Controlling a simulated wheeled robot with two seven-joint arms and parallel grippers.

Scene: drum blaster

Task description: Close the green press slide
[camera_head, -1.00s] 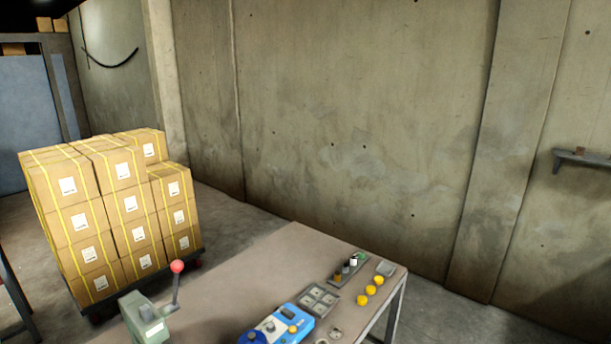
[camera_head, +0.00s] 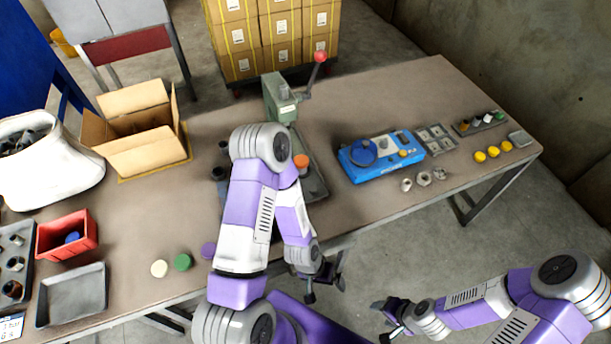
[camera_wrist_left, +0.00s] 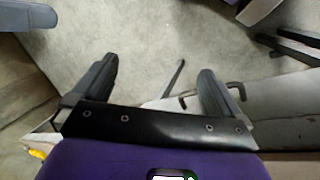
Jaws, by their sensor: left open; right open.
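The green press (camera_head: 280,98) stands at the back of the table, with a lever ending in a red ball (camera_head: 320,57). In front of it is a dark grey base or slide (camera_head: 317,188), partly hidden behind my left arm. An orange round piece (camera_head: 301,160) shows there beside the arm. I cannot tell how far the slide is out. My left gripper (camera_head: 325,281) is open and empty, low at the table's front edge, well in front of the press. Its spread fingers show in the left wrist view (camera_wrist_left: 155,92) above the floor. My right gripper (camera_head: 389,318) is open and empty, off the table's front.
A blue device (camera_head: 380,158) sits right of the press. An open cardboard box (camera_head: 135,125), red bin (camera_head: 67,236) and grey tray (camera_head: 70,296) are on the left. Coloured discs (camera_head: 182,262) lie along the front edge. The table (camera_head: 430,85) is clear at the back right.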

